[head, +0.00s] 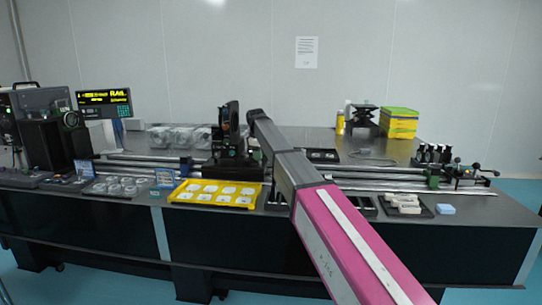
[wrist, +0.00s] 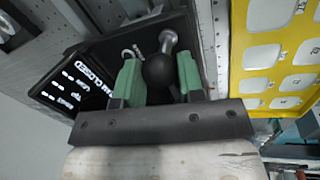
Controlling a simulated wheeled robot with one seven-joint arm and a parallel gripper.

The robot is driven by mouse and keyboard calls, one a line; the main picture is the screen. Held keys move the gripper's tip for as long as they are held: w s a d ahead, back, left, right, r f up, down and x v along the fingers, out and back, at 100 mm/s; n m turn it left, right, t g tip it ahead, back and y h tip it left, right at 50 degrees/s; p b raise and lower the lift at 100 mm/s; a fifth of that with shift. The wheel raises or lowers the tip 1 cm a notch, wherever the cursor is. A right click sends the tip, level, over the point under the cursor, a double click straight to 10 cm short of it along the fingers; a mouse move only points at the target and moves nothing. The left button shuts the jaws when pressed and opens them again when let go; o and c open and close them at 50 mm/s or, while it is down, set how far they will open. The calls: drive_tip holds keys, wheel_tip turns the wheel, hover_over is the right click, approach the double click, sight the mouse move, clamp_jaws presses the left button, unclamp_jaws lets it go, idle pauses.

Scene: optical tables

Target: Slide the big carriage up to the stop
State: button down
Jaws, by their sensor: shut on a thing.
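In the head view, a big black carriage (head: 228,150) with a tall upright mount sits on the long rail (head: 380,185), left of my arm. In the wrist view, my gripper (wrist: 158,75) has its two green fingers on either side of a black ball knob (wrist: 158,72), shut on it. A metal rod with a rounded end (wrist: 168,40) shows just beyond the knob. A black plate with white lettering (wrist: 75,85), partly reading "CLOSED", is left of the fingers. The head view does not show my fingertips clearly. I cannot tell which rail fitting is the stop.
A small dark fitting (head: 186,166) stands on the rail to the carriage's left. A clamp-like end fitting (head: 460,172) is at far right.

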drive_tip(key=shift+w+a, duration=0.1)
drive_tip(key=shift+a, duration=3.35)
drive_tip(key=c, duration=0.8)
unclamp_jaws()
drive_tip(key=shift+o, duration=0.2)
wheel_tip(320, 180, up, 11)
drive_tip(key=s, duration=0.2)
drive_tip(key=shift+a+f, duration=0.15)
drive_tip(key=shift+a, duration=0.1)
